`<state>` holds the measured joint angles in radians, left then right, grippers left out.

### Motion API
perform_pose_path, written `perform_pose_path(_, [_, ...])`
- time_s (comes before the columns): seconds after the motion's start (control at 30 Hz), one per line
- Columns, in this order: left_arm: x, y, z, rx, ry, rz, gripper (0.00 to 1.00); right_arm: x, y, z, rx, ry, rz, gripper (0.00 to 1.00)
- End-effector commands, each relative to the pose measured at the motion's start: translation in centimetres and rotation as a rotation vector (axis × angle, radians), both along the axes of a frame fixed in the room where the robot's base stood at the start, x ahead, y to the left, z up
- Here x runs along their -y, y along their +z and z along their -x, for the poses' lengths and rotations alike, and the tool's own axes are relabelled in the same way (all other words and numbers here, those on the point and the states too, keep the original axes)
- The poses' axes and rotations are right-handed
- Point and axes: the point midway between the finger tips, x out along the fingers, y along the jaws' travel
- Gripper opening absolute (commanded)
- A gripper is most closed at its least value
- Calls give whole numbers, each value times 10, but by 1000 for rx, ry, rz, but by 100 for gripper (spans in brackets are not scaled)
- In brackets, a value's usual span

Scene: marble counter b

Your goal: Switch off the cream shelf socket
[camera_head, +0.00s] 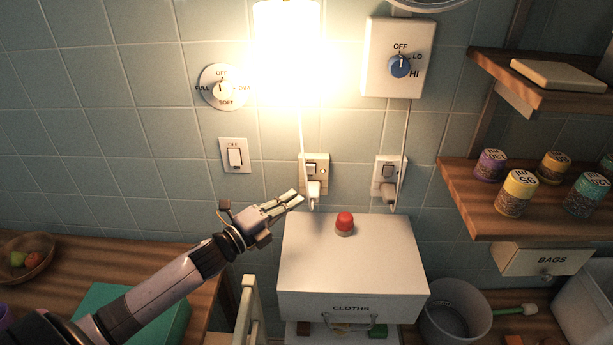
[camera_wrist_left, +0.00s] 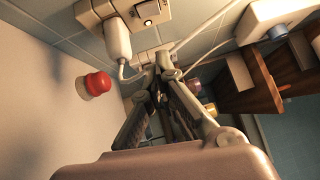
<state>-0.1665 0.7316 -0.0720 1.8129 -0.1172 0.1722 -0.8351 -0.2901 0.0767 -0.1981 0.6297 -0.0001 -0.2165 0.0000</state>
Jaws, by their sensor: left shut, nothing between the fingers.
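The cream socket (camera_head: 314,172) is on the tiled wall under the bright lamp, with a plug and cord in its lower part. Its rocker switch (camera_head: 311,169) is above the plug; I cannot tell its position. The socket also shows at the top of the left wrist view (camera_wrist_left: 163,16), with its white plug (camera_wrist_left: 118,40). My left gripper (camera_head: 296,198) is shut and empty, its tips just below and left of the socket in the head view. I cannot tell whether they touch anything. The lamp (camera_head: 287,40) is lit. My right gripper is not in view.
A second, white socket (camera_head: 389,170) is to the right, below a dial box (camera_head: 398,58). A wall switch (camera_head: 235,155) is to the left. The CLOTHS box (camera_head: 350,265) with a red knob (camera_head: 344,222) stands below. Shelves with jars are at right.

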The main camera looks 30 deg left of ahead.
Motion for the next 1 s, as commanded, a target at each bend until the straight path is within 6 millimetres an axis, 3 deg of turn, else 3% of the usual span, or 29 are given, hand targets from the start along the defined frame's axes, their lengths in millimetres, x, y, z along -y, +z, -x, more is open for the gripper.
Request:
perform_pose_path(0.27, [16,9,-48,2,2,2,0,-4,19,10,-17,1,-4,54])
perform_pose_path(0.43, [4,10,-68,-1,2,-1,0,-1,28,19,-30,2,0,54])
perform_pose_path(0.63, [-1,9,-79,-1,1,0,0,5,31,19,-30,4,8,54])
perform_pose_path(1.0, [-2,8,-80,-1,1,0,0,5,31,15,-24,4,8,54])
